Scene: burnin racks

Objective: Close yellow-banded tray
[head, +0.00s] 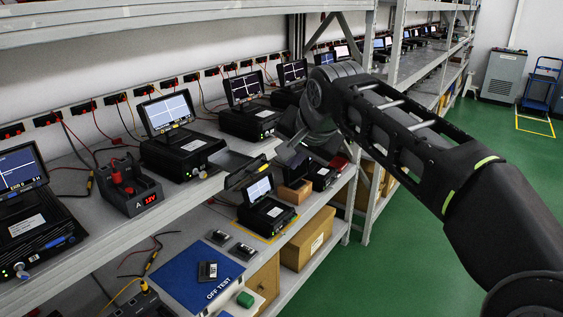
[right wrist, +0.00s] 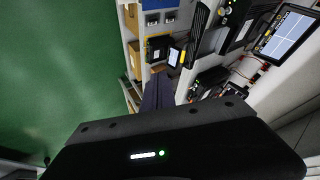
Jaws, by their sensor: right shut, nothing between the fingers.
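A dark grey tray (head: 230,163) sticks out over the upper shelf's front edge, beside a black unit (head: 182,152) with a lit screen. A dark ridged part, which may be the tray's front, shows in the right wrist view (right wrist: 198,33). My right gripper (head: 286,157) is shut and empty, just right of the tray's outer end, with a gap between them. Its dark fingers also show in the right wrist view (right wrist: 158,90). My left gripper is not in view.
More units with screens line the upper shelf (head: 120,235). Below stand a small black unit (head: 268,217), cardboard boxes (head: 308,238) and a blue OFF TEST mat (head: 185,270). The green aisle floor (head: 410,255) is clear.

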